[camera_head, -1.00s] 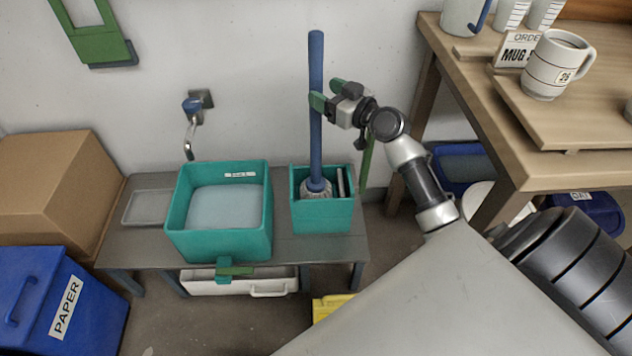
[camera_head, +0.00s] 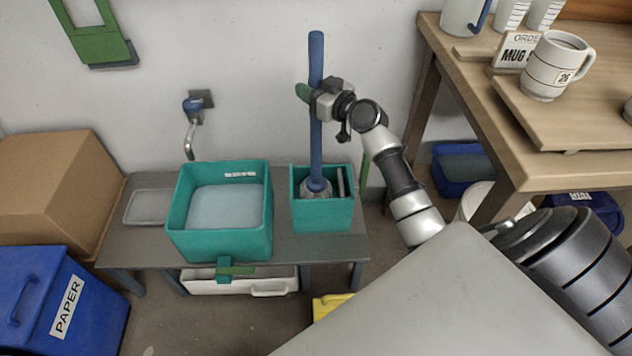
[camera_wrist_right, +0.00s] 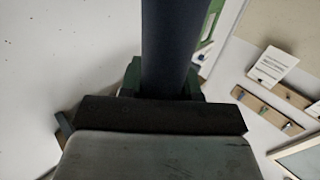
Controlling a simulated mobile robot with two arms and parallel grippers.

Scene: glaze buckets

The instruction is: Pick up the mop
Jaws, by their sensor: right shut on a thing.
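The mop (camera_head: 316,155) stands upright, its blue handle rising from a teal bucket (camera_head: 321,215) on the low grey bench. Its grey head sits inside that bucket, the lower part hidden by the front wall. My right gripper (camera_head: 312,95) is shut on the upper part of the handle, coming in from the right. In the right wrist view the dark blue handle (camera_wrist_right: 168,45) runs up between the green fingers (camera_wrist_right: 163,80). My left gripper is in neither view.
A larger teal basin (camera_head: 219,245) with pale liquid stands left of the bucket, below a wall tap (camera_head: 193,125). A wooden table (camera_head: 480,120) with mugs stands at the right. A cardboard box (camera_head: 50,190) and blue paper bin (camera_head: 40,300) are at the left.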

